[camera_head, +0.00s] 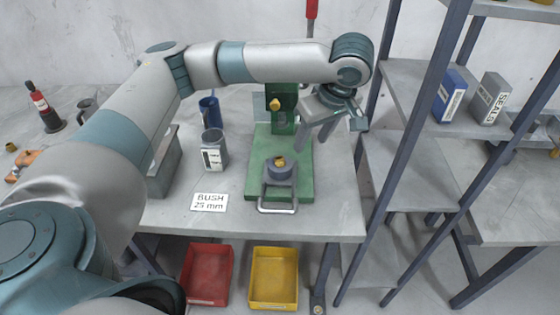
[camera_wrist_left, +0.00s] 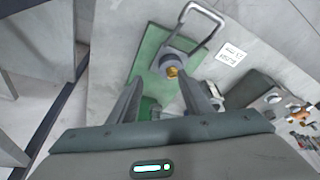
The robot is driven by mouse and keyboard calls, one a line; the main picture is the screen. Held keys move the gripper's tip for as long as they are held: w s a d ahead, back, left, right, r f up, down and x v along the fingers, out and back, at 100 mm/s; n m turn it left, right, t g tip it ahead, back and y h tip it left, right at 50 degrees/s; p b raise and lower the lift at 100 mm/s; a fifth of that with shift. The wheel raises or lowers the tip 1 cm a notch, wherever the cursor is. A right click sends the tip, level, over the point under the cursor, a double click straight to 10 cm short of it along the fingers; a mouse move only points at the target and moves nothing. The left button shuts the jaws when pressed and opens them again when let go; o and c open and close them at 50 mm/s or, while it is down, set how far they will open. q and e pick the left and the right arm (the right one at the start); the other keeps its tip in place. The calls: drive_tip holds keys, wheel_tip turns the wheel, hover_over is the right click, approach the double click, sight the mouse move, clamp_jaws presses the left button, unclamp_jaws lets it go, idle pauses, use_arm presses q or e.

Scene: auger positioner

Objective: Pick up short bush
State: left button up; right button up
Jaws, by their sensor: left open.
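A small brass-coloured piece, which looks like the bush (camera_head: 281,161), sits in the top of a round grey holder (camera_head: 280,174) with a loop handle on the green base of the press. It also shows in the left wrist view (camera_wrist_left: 172,71), between my fingertips in the picture. My left gripper (camera_head: 316,138) is open and empty, above and to the right of the bush in the head view, apart from it. I cannot tell the bush's length. My right gripper is not in view.
The green press (camera_head: 307,170) stands on the grey table, with its column behind the holder. A labelled grey cup (camera_head: 214,152), a blue cup (camera_head: 209,108) and a "BUSH 25 mm" card (camera_head: 209,202) are to the left. Shelving (camera_head: 405,165) stands close on the right.

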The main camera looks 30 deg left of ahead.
use_arm(q)
drive_tip(key=a+r+n, duration=0.1)
drive_tip(key=r, duration=0.1)
drive_tip(key=a+r+n+y, duration=0.1)
drive_tip(key=a+r, duration=0.1)
drive_tip(key=shift+s+a, duration=0.2)
drive_tip(key=shift+a, duration=0.1)
drive_tip(key=shift+f+g, duration=0.15)
drive_tip(key=shift+g, duration=0.15)
drive_tip(key=p, duration=0.1)
hover_over(280, 158)
drive_tip(key=d, duration=0.2)
drive_tip(key=shift+s+d+f, duration=0.1)
drive_tip(key=shift+s+f, duration=0.05)
drive_tip(key=shift+f, duration=1.7)
drive_tip(key=shift+s+a+f, duration=0.1)
drive_tip(key=shift+s+f, duration=0.05)
drive_tip(key=shift+f, duration=1.65)
drive_tip(key=shift+s+d+f, duration=0.1)
drive_tip(key=shift+s+f, duration=0.05)
drive_tip(key=shift+f, duration=1.7)
